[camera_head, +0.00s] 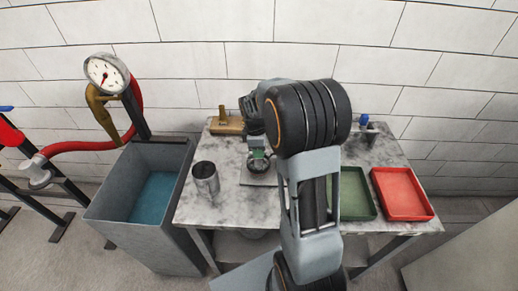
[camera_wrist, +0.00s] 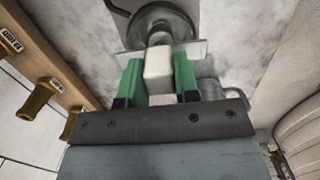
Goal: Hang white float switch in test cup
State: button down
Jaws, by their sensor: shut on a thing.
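My gripper (camera_wrist: 158,75) is shut on a white block-shaped piece, the white float switch (camera_wrist: 158,68), held between its two green fingers. In the head view my gripper (camera_head: 258,160) is low over a grey plate on the table, and my arm hides much of it; the switch cannot be made out there. A grey metal cup (camera_head: 206,180), which looks like the test cup, stands upright at the table's left, apart from my gripper. A round dark grey part (camera_wrist: 162,22) lies just beyond the switch in the wrist view.
A wooden board with brass fittings (camera_wrist: 45,95) is at the table's back left. A green tray (camera_head: 356,195) and a red tray (camera_head: 402,193) lie on the right. A grey water tank (camera_head: 130,218) with a pressure gauge (camera_head: 106,75) stands left of the marble table (camera_head: 225,208).

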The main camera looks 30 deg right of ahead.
jog(key=c, duration=0.8)
grip_release()
jog(key=r, duration=0.9)
jog(key=a+r, duration=0.1)
jog(key=r, duration=0.3)
jog(key=shift+w+r, duration=0.35)
jog(key=shift+r, duration=0.05)
